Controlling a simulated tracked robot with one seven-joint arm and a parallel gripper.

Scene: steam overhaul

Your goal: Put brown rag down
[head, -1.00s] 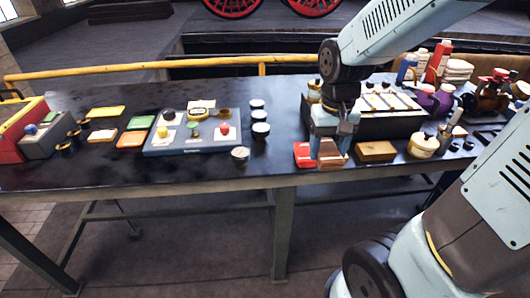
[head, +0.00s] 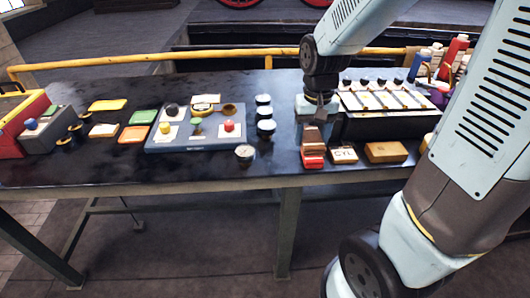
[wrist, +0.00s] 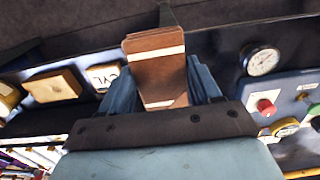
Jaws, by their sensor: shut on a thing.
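The brown rag (wrist: 156,68) is a folded brown piece with a pale stripe, held between the two blue fingers of my gripper (wrist: 162,82) in the wrist view. In the head view the rag (head: 314,138) hangs below my gripper (head: 316,112), near the bench's front edge. It appears just above or behind a red block (head: 313,161); I cannot tell whether they touch. The red block is hidden in the wrist view.
A white-topped block marked CYL (head: 343,155) and a wooden block (head: 386,152) lie to the right. A dark rack (head: 375,127) stands behind them. A gauge (head: 244,153) and a grey tray (head: 195,145) lie left. Bare bench (head: 275,165) shows between gauge and red block.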

